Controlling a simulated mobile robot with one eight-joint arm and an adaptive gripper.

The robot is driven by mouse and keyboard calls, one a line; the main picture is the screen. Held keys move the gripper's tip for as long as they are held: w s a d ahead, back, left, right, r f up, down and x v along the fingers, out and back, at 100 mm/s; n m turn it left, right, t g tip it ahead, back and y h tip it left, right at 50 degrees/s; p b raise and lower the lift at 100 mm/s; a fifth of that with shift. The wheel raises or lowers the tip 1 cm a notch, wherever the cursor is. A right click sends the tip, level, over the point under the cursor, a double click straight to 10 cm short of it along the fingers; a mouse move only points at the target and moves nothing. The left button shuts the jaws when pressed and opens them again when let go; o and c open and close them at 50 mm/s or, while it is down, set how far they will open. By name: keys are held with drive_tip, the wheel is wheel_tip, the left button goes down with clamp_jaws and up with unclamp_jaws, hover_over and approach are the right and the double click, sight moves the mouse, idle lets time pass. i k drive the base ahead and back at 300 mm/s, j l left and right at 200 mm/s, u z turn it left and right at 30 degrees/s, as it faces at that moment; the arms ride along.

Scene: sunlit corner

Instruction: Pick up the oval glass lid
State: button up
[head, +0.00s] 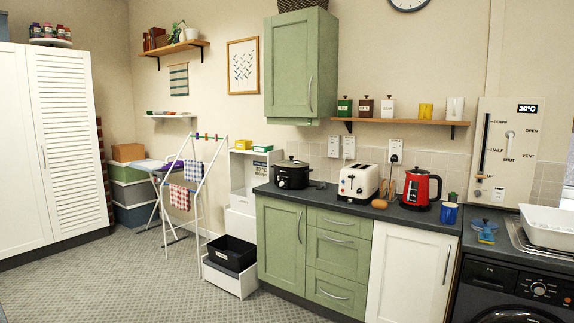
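A black slow cooker (290,178) stands at the left end of the dark worktop. A low lid (291,164) with a small knob on top sits on it and looks closed over the pot. Its glass is too small and dark to make out clearly. My gripper is not in this view, so its state and its distance from the lid do not show.
A white toaster (358,183) and red kettle (421,188) stand right of the cooker. A green wall cupboard (300,66) hangs above it. A white drying rack (196,195) and black bin (233,253) stand to its left. The floor in front (130,275) is clear.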

sight(286, 163)
drive_tip(key=i+j+u, duration=0.15)
drive_tip(key=i, duration=1.35)
drive_tip(key=i+j+u, duration=0.1)
drive_tip(key=i, duration=1.45)
